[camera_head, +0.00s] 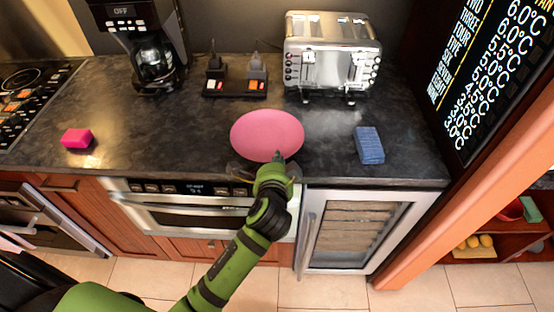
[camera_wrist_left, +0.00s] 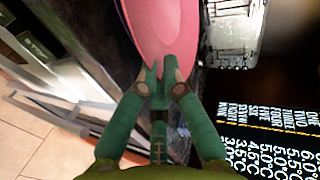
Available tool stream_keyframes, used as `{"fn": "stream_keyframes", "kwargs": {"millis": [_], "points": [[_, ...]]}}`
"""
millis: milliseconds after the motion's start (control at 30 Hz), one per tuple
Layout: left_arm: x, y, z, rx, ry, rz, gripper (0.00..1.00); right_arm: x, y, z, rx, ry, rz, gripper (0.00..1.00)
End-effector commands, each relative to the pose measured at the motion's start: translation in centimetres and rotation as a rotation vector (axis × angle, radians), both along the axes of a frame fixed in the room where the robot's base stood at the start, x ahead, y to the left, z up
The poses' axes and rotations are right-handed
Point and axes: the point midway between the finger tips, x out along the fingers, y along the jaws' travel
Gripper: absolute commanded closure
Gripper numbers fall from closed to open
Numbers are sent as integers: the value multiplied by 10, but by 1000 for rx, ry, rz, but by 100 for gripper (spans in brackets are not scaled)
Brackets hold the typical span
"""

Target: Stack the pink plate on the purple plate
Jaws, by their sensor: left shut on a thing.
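The pink plate (camera_head: 267,132) is above the dark counter near its front edge, in front of the toaster. My left gripper (camera_head: 279,158) is shut on the plate's near rim. In the left wrist view the pink plate (camera_wrist_left: 165,25) extends away from the fingertips of my left gripper (camera_wrist_left: 158,88). My right gripper is not in view.
A toaster (camera_head: 331,52) stands behind the plate, with a power strip (camera_head: 235,84) and coffee maker (camera_head: 146,45) to its left. A blue sponge (camera_head: 369,145) lies right and a pink block (camera_head: 76,138) left. The counter (camera_head: 160,135) between block and plate is clear.

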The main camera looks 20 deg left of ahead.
Motion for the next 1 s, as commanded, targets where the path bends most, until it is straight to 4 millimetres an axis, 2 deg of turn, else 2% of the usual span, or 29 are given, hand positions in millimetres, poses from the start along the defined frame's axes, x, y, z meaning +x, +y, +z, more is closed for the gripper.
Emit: {"fn": "stream_keyframes", "kwargs": {"millis": [267,333,367,667,833,1000], "points": [[0,1,-9,0,-1,0,100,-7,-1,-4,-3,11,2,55],[0,0,-9,0,0,1,76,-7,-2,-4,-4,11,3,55],[0,1,-9,0,0,1,68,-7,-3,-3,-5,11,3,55],[0,0,-8,0,0,1,68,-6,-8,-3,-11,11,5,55],[0,1,5,0,-2,1,68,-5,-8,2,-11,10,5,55],[-30,-7,13,-3,0,0,68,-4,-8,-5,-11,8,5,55]]}}
